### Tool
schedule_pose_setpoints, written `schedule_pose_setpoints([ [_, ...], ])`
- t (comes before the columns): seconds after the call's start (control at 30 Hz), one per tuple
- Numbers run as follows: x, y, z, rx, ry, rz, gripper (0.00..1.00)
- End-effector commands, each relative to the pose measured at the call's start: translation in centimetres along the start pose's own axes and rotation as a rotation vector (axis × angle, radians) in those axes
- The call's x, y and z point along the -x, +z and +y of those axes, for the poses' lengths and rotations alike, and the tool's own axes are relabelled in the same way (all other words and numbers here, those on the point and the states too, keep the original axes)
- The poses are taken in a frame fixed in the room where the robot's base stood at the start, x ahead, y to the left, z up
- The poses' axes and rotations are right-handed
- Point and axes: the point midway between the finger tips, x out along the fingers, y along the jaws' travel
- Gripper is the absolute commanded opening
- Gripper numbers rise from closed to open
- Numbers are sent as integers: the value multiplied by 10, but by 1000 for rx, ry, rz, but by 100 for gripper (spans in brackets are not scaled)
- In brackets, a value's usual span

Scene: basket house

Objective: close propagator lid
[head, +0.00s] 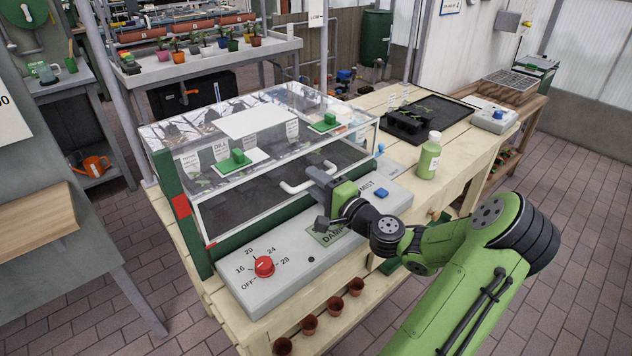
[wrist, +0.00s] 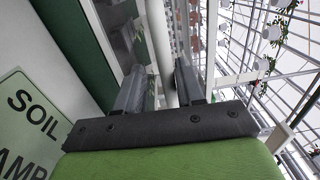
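The propagator is a clear box with a green end panel (head: 168,190) and a transparent lid (head: 160,132). My gripper (head: 322,172) is at the right part of this handle. My gripper hides part of the handle. I cannot tell exactly how far the lid stands open.
A grey control box with a red dial (head: 264,266) lies in front of the propagator, below my arm. A green bottle (head: 429,157) and a black seed tray (head: 430,118) stand to the right on the wooden bench.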

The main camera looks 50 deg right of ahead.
Motion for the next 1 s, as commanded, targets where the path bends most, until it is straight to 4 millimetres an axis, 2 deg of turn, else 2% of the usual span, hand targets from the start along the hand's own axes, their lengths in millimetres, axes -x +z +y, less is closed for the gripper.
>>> schedule_pose_setpoints([
  [0.27, 0, -1, -1, 2, -1, 2, 35],
  [0.37, 8, -1, -1, 0, 0, 3, 35],
  [0.47, 28, -2, -2, -2, 0, 7, 35],
  [0.8, 123, -2, -3, -1, -1, 9, 35],
  [0.9, 143, -1, -2, 0, -1, 7, 35],
  [1.0, 154, 0, -2, 0, -2, 4, 35],
])
